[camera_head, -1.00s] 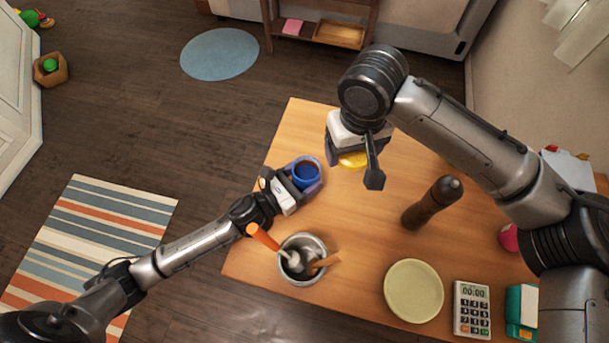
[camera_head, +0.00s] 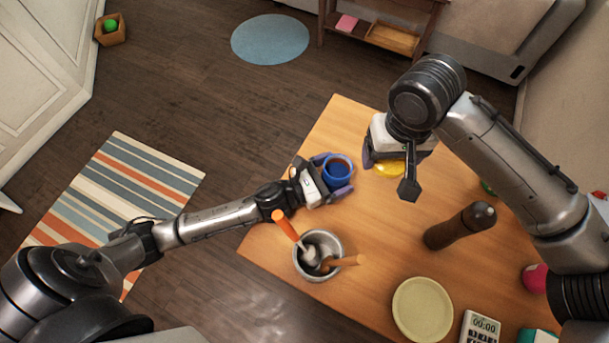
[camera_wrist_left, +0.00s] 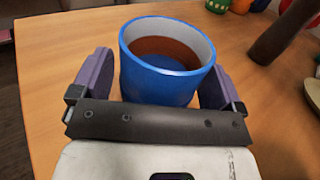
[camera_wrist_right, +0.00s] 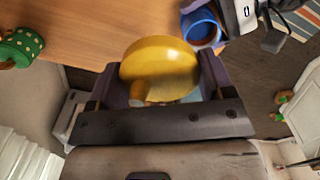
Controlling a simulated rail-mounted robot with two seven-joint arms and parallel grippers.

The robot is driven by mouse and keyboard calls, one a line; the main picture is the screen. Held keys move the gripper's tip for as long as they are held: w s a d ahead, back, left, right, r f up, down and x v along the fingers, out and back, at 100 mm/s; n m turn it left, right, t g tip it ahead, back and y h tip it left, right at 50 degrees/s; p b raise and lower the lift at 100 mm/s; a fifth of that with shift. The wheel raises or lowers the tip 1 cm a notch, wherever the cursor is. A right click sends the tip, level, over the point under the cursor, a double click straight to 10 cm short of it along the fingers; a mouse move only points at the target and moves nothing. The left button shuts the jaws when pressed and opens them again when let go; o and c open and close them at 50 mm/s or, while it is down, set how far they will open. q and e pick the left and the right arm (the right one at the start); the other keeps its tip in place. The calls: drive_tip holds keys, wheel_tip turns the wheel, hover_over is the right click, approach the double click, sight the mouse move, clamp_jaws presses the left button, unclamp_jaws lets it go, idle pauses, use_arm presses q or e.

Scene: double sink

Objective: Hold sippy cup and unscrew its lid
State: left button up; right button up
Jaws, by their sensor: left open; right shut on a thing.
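The sippy cup shows as a blue open-topped cup (camera_head: 337,170) with brown liquid inside, upright on the wooden table. Its rim is bare, with no lid on it. My left gripper (camera_head: 330,178) is open with its fingers on both sides of the cup; the left wrist view shows the cup (camera_wrist_left: 168,62) between them, with a small gap by the fingers. The yellow lid (camera_head: 390,169) with a short spout is in my right gripper (camera_wrist_right: 160,85), which is shut on it, right of the cup. The lid's yellow top also shows in the right wrist view (camera_wrist_right: 158,60).
A metal utensil pot (camera_head: 318,255) with orange-handled tools stands near the table's left front. Bare table lies between cup and plate.

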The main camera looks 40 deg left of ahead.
use_arm(q)
drive_tip(key=v, duration=1.2)
use_arm(e)
drive_tip(key=shift+f, duration=0.1)
